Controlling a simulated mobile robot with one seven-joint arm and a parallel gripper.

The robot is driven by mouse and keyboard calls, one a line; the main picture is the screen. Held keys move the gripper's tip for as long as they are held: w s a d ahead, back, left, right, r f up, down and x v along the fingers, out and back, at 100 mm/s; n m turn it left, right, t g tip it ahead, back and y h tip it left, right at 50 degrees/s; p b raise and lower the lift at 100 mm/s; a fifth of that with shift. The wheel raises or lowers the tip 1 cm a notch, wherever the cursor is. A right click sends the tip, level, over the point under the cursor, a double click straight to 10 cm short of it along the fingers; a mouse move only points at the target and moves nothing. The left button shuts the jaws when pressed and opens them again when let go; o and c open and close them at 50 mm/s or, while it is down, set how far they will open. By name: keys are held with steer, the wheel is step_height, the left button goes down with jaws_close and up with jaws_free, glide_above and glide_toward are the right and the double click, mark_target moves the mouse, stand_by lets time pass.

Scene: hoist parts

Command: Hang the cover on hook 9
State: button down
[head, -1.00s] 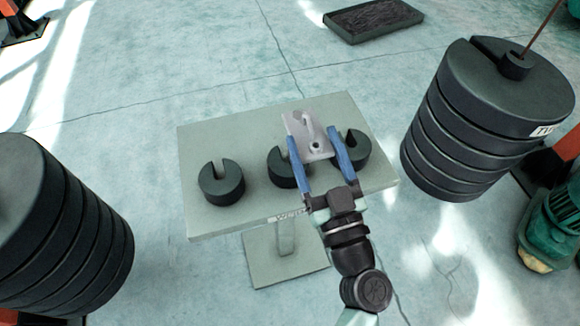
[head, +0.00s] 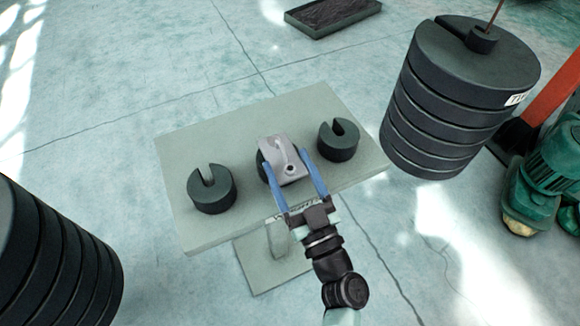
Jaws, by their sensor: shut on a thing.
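The cover (head: 291,169) is a light grey plate with a raised handle-like rib and a small dark hole near its lower edge. My gripper (head: 288,168) has blue fingers and is shut on the cover, one finger at each side. It holds the cover over the grey table, in front of the middle slotted weight (head: 262,165), which is mostly hidden. I cannot tell the gap between cover and weight. No hook marked 9 can be made out in this view.
The grey table (head: 235,120) also bears a left slotted weight (head: 211,190) and a right one (head: 338,139). A tall stack of dark discs (head: 455,100) hangs at right; another stack (head: 60,260) stands at lower left. A dark tray (head: 333,17) lies behind. Green machinery (head: 545,175) is at far right.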

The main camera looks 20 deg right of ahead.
steer(key=shift+f+b, duration=0.35)
steer(key=shift+b, duration=0.15)
jaws_free()
steer(key=shift+r, duration=0.15)
steer(key=shift+r+p, duration=0.6)
steer(key=shift+p, duration=0.55)
steer(key=b+v, duration=0.2)
steer(key=v, duration=1)
steer(key=shift+f, duration=0.35)
